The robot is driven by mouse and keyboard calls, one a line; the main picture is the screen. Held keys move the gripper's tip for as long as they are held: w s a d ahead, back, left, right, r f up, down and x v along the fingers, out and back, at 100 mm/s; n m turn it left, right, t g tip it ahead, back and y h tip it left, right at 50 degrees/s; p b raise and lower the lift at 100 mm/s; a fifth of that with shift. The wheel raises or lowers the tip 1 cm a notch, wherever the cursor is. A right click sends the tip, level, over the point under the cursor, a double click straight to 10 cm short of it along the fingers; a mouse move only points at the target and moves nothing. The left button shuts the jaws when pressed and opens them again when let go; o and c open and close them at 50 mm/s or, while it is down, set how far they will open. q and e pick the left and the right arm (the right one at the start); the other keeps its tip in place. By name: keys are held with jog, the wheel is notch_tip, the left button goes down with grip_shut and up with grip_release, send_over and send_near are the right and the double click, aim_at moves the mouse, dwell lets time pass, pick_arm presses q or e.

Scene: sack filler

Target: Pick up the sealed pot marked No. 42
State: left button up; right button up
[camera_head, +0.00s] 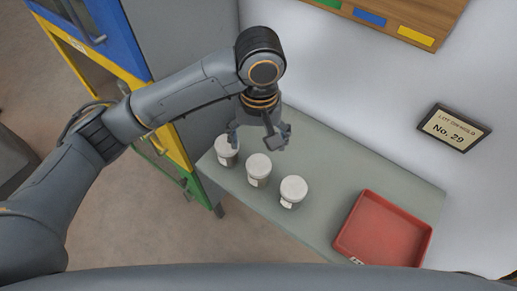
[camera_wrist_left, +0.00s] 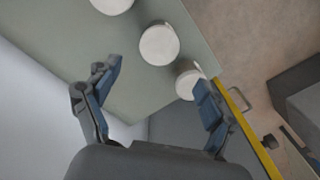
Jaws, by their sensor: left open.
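Three white lidded pots stand upright in a row on a grey-green table: a left pot (camera_head: 226,156), a middle pot (camera_head: 258,168) and a right pot (camera_head: 293,190). Each shows a small label, too small to read, so I cannot tell which is No. 42. My left gripper (camera_head: 256,139) is open and empty, above the table behind the left and middle pots. In the left wrist view, the open fingers (camera_wrist_left: 158,80) frame bare table. The left pot (camera_wrist_left: 187,82) is partly behind one finger there; the middle pot (camera_wrist_left: 159,44) lies beyond. My right gripper is not in view.
A red tray (camera_head: 385,231), seemingly empty, lies at the table's right end. A wall sign (camera_head: 454,131) reads "LOT ON HOLD No. 29". A blue, yellow and green cabinet (camera_head: 172,140) stands close to the table's left end. The wall runs behind the table.

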aim_at(258, 163)
pick_arm(q)
jog(key=shift+f, duration=0.4)
jog(key=f, duration=0.4)
jog(key=f+p, duration=0.1)
jog(key=f, duration=0.1)
jog(key=shift+s+f, duration=0.4)
jog(key=shift+w+f, duration=0.15)
jog(key=shift+f, duration=0.35)
jog(key=f+p, duration=0.1)
jog(key=f, duration=0.3)
jog(key=shift+s+f+p, duration=0.15)
jog(key=shift+s+p, duration=0.05)
jog(key=shift+p, duration=0.15)
jog(key=shift+w+f, duration=0.1)
jog(key=shift+f, duration=0.15)
jog(key=c, duration=1.3)
